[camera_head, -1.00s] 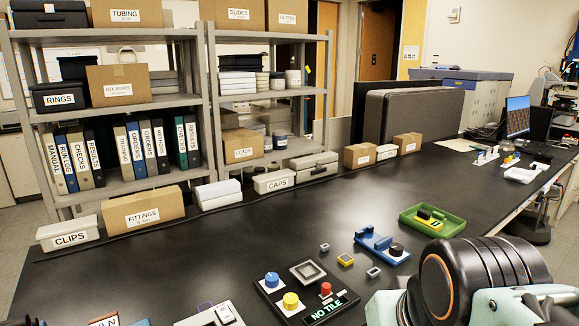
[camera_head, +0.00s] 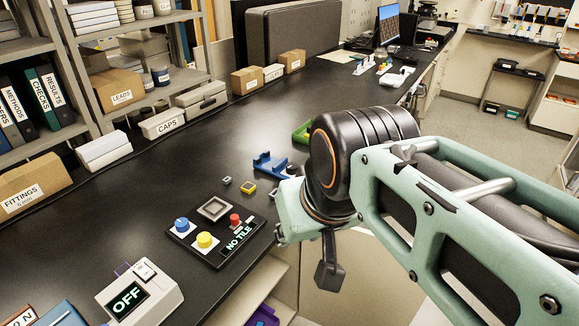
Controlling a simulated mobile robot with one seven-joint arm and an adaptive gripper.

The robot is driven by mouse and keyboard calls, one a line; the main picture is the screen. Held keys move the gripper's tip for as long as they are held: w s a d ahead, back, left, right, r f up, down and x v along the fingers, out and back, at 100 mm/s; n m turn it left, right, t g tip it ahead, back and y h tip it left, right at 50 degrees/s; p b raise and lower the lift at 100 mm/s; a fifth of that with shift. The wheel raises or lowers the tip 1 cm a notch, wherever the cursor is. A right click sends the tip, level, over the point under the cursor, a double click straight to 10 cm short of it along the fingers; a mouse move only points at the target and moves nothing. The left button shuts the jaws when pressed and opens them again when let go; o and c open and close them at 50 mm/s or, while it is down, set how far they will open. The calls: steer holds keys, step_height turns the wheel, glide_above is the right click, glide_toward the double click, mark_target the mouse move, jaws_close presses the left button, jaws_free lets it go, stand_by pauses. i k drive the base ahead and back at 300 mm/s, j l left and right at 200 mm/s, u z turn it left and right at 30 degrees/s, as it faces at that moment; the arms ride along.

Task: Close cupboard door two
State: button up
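Pale cupboard fronts (camera_head: 375,275) show below the bench edge, partly hidden behind my arm. Left of them is an open space under the bench with pale boards and a purple item (camera_head: 264,316) inside. No number shows on any door, so I cannot tell which is cupboard door two or how far it stands open. My green and black arm reaches in from the right over the bench edge. A dark piece hangs below its near end; I cannot tell whether it belongs to my gripper. No fingertips show clearly, and no contact with a door is visible.
The black bench (camera_head: 190,123) holds a control panel reading NO TILE (camera_head: 220,252), a device reading OFF (camera_head: 140,292), a blue fixture (camera_head: 271,164) and a green tray (camera_head: 302,132) partly behind my arm. Shelves stand at left. Free floor (camera_head: 480,135) lies at right.

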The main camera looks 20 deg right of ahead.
mark_target(375, 290)
steer(key=z, duration=1.2)
steer(key=l+z, duration=0.25)
steer(key=i+l+z, duration=0.2)
steer(key=l, duration=0.2)
steer(key=i+l+z, duration=0.5)
steer(key=i+l+u, duration=0.2)
steer(key=i, duration=0.3)
steer(key=i+l+u, duration=0.25)
steer(key=i, duration=0.25)
steer(key=i+u, duration=0.2)
steer(key=u, duration=0.25)
steer(key=i+u, duration=0.15)
steer(key=u, duration=0.3)
steer(key=i+l+u, duration=0.15)
steer(key=u, duration=0.3)
steer(key=i+l+u, duration=0.15)
steer(key=u, duration=0.3)
steer(key=i+l+u, duration=0.1)
steer(key=u, duration=0.35)
steer(key=i+l+u, duration=0.1)
steer(key=u, duration=0.35)
steer(key=l+u, duration=0.1)
steer(key=u, duration=0.35)
steer(key=i+l+u, duration=0.1)
steer(key=u, duration=0.35)
steer(key=l+u, duration=0.25)
steer(key=u, duration=0.2)
